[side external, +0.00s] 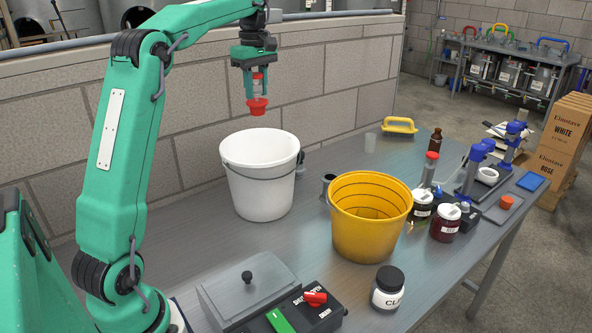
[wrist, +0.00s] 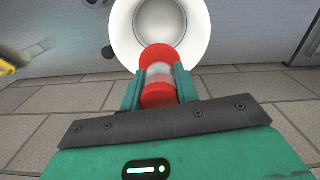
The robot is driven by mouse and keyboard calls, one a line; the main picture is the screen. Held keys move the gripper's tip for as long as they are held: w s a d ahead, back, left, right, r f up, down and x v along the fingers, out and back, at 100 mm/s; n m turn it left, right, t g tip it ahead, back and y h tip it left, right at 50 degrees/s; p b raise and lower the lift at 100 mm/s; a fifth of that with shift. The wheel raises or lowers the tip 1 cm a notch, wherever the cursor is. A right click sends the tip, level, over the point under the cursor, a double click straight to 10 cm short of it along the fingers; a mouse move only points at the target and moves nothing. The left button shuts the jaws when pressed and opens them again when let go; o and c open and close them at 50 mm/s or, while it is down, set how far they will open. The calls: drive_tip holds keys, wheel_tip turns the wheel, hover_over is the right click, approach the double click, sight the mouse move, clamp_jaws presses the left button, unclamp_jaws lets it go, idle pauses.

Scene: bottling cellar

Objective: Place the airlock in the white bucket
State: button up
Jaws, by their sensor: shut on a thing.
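The airlock (side external: 257,104) has red ends and a clear middle, and hangs upright in my gripper (side external: 257,76). My gripper is shut on its middle, above the white bucket (side external: 260,189). The bucket stands on the metal bench near the wall and its mouth is open. In the wrist view the airlock (wrist: 159,58) sits between my fingers (wrist: 158,88), with its far red end overlapping the near rim of the white bucket (wrist: 124,35). The part of the bucket floor that shows is bare.
A yellow bucket (side external: 369,238) stands to the right of the white one. A hinged grey box (side external: 247,283), a labelled jar (side external: 387,287) and a dark cup (side external: 327,184) are nearby. Jars, a brown bottle (side external: 435,141) and blue-handled tools (side external: 480,156) crowd the right end. A block wall (side external: 200,120) runs behind.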

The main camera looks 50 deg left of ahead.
sight(257, 101)
drive_tip(key=shift+f, duration=0.15)
wheel_tip(257, 101, down, 11)
idle(1.3)
drive_tip(key=o, duration=1.1)
drive_tip(key=shift+c, duration=0.2)
drive_tip(key=shift+r, duration=0.2)
drive_tip(key=shift+r, duration=3.45)
